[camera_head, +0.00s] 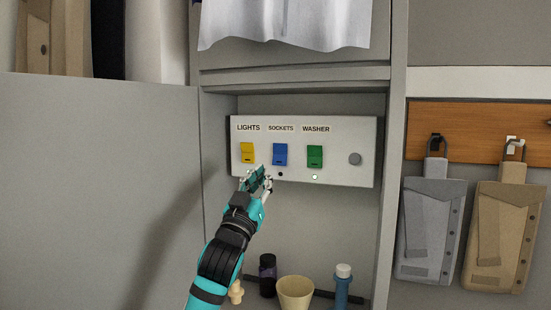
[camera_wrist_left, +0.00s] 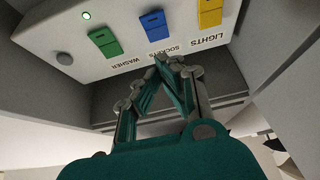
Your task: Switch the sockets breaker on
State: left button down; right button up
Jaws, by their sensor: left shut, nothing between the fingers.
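A white breaker panel (camera_head: 335,133) hangs in a wardrobe niche with three labelled switches. The blue sockets switch (camera_head: 280,154) is in the middle; the small lamp (camera_head: 280,174) below it is dark. The yellow lights switch (camera_head: 248,153) is on the left and the green washer switch (camera_head: 315,157) on the right, with a lit green lamp (camera_head: 315,177) under it. My left gripper (camera_head: 259,176) is shut and empty, in front of the panel's lower left edge, below and left of the blue switch. In the left wrist view the blue switch (camera_wrist_left: 156,25) shows beyond the fingertips (camera_wrist_left: 166,62), apart from them.
A round grey knob (camera_head: 355,159) is at the panel's right. Below stand a dark bottle (camera_head: 267,276), a cream cup (camera_head: 296,292) and a blue bottle (camera_head: 343,287). A grey door (camera_head: 95,190) is at left. Grey (camera_head: 432,230) and tan (camera_head: 508,235) bags hang at right.

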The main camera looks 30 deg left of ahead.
aim_at(281, 151)
pick_arm(q)
jog(key=w+p, duration=0.1)
jog(key=w, duration=0.1)
jog(key=w+a+r+p, duration=0.1)
jog(key=w, duration=0.2)
jog(key=w+a+r+p, duration=0.1)
jog(key=w, duration=0.2)
jog(key=shift+r+p, duration=0.15)
jog(key=shift+p, duration=0.25)
jog(key=shift+w+f, duration=0.2)
jog(key=shift+w, duration=0.25)
